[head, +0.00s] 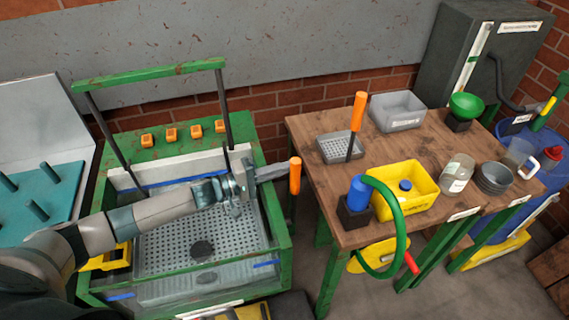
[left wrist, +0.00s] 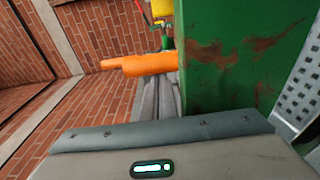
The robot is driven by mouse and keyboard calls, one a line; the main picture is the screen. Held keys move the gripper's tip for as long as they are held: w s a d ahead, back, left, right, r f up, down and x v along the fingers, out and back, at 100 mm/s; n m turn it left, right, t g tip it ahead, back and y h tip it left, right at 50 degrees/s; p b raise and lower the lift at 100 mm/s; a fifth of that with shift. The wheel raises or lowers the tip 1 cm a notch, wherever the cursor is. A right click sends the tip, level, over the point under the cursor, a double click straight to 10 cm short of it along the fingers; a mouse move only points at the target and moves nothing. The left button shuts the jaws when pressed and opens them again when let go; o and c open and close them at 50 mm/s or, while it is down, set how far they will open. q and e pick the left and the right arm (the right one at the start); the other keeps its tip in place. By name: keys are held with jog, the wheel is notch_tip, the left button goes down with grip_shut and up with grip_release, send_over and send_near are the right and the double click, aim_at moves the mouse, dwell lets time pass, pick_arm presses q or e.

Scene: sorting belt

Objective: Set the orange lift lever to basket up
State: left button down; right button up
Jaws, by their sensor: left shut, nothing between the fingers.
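The orange lift lever (head: 295,175) stands upright at the right side of the green-framed wash station (head: 275,222). In the left wrist view its orange handle (left wrist: 140,63) sticks out to the left beside a green panel. My left gripper (head: 268,173) is shut and empty, with its fingertips just left of the lever handle; I cannot tell whether they touch it. The grey perforated basket (head: 165,252) sits low inside the green frame, partly hidden by my left arm. My right gripper is not in view.
A wooden table (head: 335,205) stands close on the right. It holds a yellow bin (head: 420,203), a green hose (head: 402,225) and a grey tray with an orange-handled tool (head: 358,112). A green overhead bar (head: 150,74) spans the station's back. Orange buttons (head: 171,134) line its rear panel.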

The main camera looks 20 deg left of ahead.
aim_at(291, 183)
pick_arm(q)
jog(key=s+d+p, duration=0.2)
jog(key=s, duration=0.1)
jog(key=s+d+p, duration=0.1)
jog(key=s, duration=0.1)
jog(key=shift+d+p, duration=0.2)
jog(key=shift+p, duration=0.2)
jog(key=shift+s+d, duration=0.1)
jog(key=shift+s, duration=0.05)
jog(key=shift+f, duration=0.1)
